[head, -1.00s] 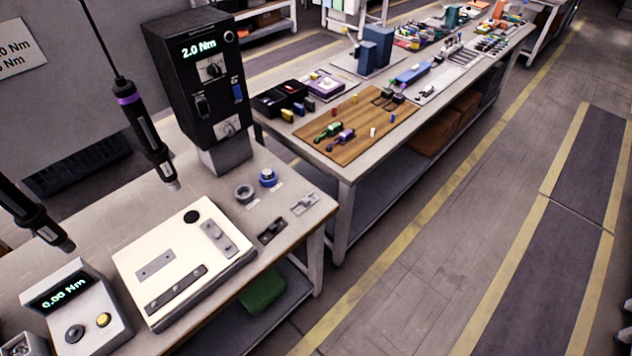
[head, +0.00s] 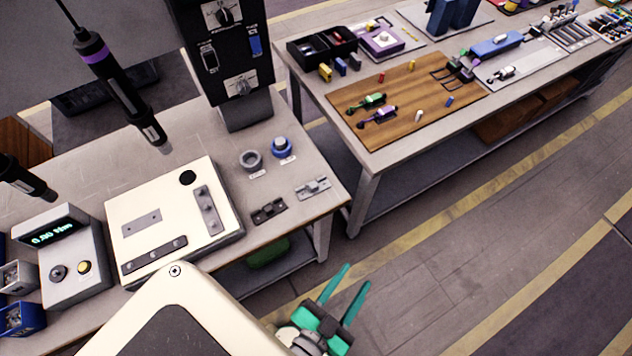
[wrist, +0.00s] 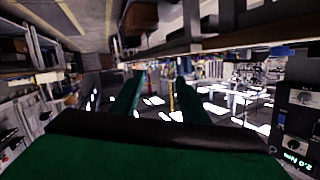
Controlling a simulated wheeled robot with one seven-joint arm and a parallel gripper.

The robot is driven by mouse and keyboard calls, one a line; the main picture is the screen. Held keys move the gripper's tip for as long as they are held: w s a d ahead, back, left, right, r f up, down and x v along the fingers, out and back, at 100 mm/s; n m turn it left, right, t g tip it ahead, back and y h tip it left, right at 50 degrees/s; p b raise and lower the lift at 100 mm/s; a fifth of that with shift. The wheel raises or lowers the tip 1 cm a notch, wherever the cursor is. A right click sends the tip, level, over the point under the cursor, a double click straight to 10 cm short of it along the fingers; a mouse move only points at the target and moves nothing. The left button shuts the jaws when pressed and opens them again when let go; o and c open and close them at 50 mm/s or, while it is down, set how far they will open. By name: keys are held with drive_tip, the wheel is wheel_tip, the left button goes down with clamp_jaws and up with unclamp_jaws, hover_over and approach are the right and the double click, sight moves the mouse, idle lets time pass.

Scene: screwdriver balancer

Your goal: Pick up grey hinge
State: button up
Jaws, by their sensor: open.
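A light grey hinge (head: 312,187) lies flat near the right corner of the near workbench in the head view. A darker hinge-like part (head: 269,210) lies just left of it. My gripper (head: 355,277) is at the bottom of the head view, beyond the bench's right edge, over the floor side. Its two green fingers stand apart, with nothing between them, and are clear of the hinge. In the wrist view the fingers (wrist: 159,82) point out into the room, and I cannot make out the hinge there.
A cream fixture block (head: 215,238) with metal plates stands left of the hinge. A grey ring (head: 251,160) and a blue-topped ring (head: 282,148) sit behind it. A black screwdriver (head: 125,95) hangs above the bench. A second bench (head: 365,165) stands to the right, across a gap.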

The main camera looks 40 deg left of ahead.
drive_tip(key=w+a+r+g+y, duration=0.1)
drive_tip(key=w+a+r+y, duration=0.35)
drive_tip(key=w+a, duration=0.6)
drive_tip(key=w+a+r+y, duration=0.3)
drive_tip(key=w+a+y, duration=0.3)
drive_tip(key=a, duration=0.7)
drive_tip(key=s+a+r+n+g+y, duration=0.1)
drive_tip(key=a+r+n+g, duration=0.25)
drive_tip(key=a, duration=0.25)
drive_tip(key=s+a+r+n+g+y, duration=0.1)
drive_tip(key=a+r+n+g, duration=0.25)
drive_tip(key=a+g, duration=0.2)
drive_tip(key=a+r+n+g+y, duration=0.2)
drive_tip(key=a+r+n+g, duration=0.15)
drive_tip(key=a, duration=0.35)
drive_tip(key=n+g+h, duration=0.2)
drive_tip(key=n+h, duration=0.3)
drive_tip(key=h, duration=1)
hover_over(314, 184)
wheel_tip(314, 184, down, 8)
drive_tip(key=f, duration=0.5)
drive_tip(key=shift+w, duration=0.2)
drive_tip(key=shift+s+f, duration=0.15)
drive_tip(key=shift+f, duration=1.3)
drive_tip(key=shift+s+f, duration=0.15)
drive_tip(key=shift+f, duration=1.25)
clamp_jaws()
